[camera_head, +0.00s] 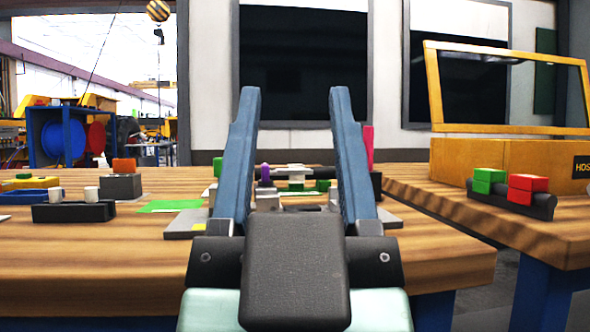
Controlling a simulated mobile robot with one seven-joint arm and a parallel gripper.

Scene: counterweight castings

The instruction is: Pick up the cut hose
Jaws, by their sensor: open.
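My gripper (295,105) is in the middle of the head view, its two blue fingers apart and pointing up and away over the front bench. Nothing shows held between them. No thing is plainly a cut hose. A dark, rounded, tube-like piece (541,206) lies on the right bench, to the right of my gripper and well apart from it. Green blocks (489,180) and red blocks (527,188) sit on or against it; I cannot tell if it is the hose. Small parts behind my fingers are partly hidden.
A yellow box (470,160) with a raised frame and a partly cut-off "HOS" label stands on the right bench. The front bench (120,265) has bare wood along its near side. A black holder with white pegs (73,211) and a green sheet (170,206) lie left.

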